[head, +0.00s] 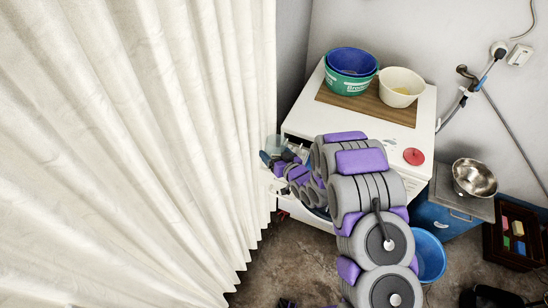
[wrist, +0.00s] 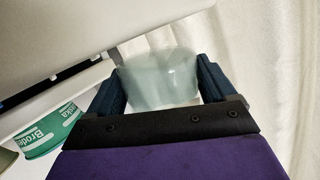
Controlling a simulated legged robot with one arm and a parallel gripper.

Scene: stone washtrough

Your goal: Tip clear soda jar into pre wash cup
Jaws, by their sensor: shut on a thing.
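My gripper (head: 279,160) is shut on a clear, pale greenish jar (head: 275,144) at the front left corner of the white washing machine (head: 306,122). In the wrist view the jar (wrist: 160,78) sits between the two dark fingers of my gripper (wrist: 162,90), looking see-through and pale. I cannot tell its contents or exact tilt. The machine's white edge and a dark gap (wrist: 62,82) show left of the jar in the wrist view. I cannot make out the pre wash cup; my arm covers much of the machine's front.
A blue bowl (head: 352,61) in a green basin (head: 346,86) and a cream bowl (head: 401,87) stand on a brown board. A red disc (head: 414,156) lies on the machine. A cream curtain (head: 130,150) hangs close at left. A blue bucket (head: 430,258) stands on the floor.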

